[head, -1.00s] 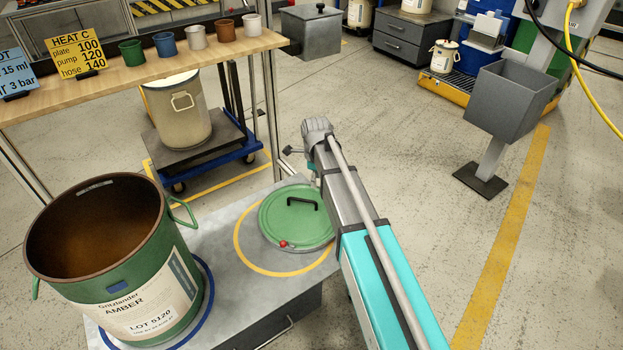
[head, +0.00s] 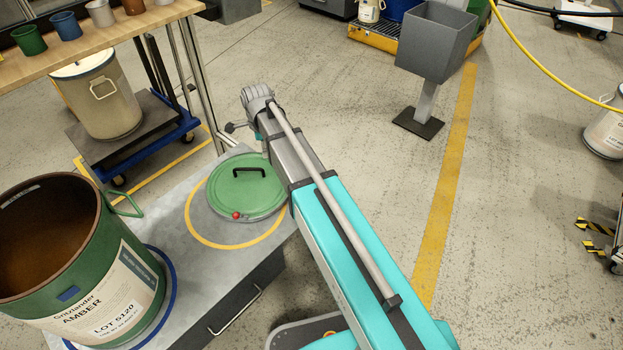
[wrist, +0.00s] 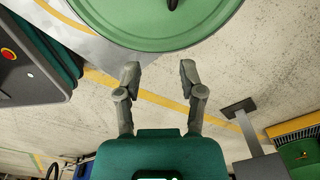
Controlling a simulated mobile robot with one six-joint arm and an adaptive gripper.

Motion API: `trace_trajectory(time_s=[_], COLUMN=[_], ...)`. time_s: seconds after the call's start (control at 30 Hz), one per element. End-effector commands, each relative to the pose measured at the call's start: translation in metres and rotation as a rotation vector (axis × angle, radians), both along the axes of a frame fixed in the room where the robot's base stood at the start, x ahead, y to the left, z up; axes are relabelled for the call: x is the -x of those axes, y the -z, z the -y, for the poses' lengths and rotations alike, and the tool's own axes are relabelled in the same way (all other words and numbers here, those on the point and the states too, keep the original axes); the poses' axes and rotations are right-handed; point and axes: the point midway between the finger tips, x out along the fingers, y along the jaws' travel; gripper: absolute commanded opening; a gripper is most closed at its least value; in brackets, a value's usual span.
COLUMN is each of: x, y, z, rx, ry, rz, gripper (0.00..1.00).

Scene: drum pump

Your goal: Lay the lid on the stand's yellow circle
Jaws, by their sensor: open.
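The green lid (head: 243,186) with a black handle and a small red knob lies on the grey stand (head: 180,213). It covers the back right part of the yellow circle (head: 208,243), whose front left arc shows bare. In the wrist view the lid (wrist: 160,30) is at the top edge, with part of its handle showing. My gripper (wrist: 158,72) is open and empty, its fingertips apart, just off the lid's rim. In the head view my arm hides most of the gripper, to the right of the lid.
An open green drum (head: 85,265) labelled AMBER stands on the stand's blue circle, left of the lid. A workbench (head: 110,45) with cups is at upper left, with a cream drum (head: 100,100) on a dolly below. A grey bin (head: 432,42) stands at the back. Floor on the right is largely clear.

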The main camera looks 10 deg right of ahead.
Motion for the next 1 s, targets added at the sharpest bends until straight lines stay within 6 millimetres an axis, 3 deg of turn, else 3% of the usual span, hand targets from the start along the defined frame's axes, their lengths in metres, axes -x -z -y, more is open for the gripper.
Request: trace_trajectory(time_s=[0.4,1.0], x=[0.066,0.160], y=[0.000,0.000], z=[0.052,0.111], rx=[0.005,0.006], ry=[-0.554,-1.379], rz=[-0.006,-0.011], gripper=[0.51,0.51])
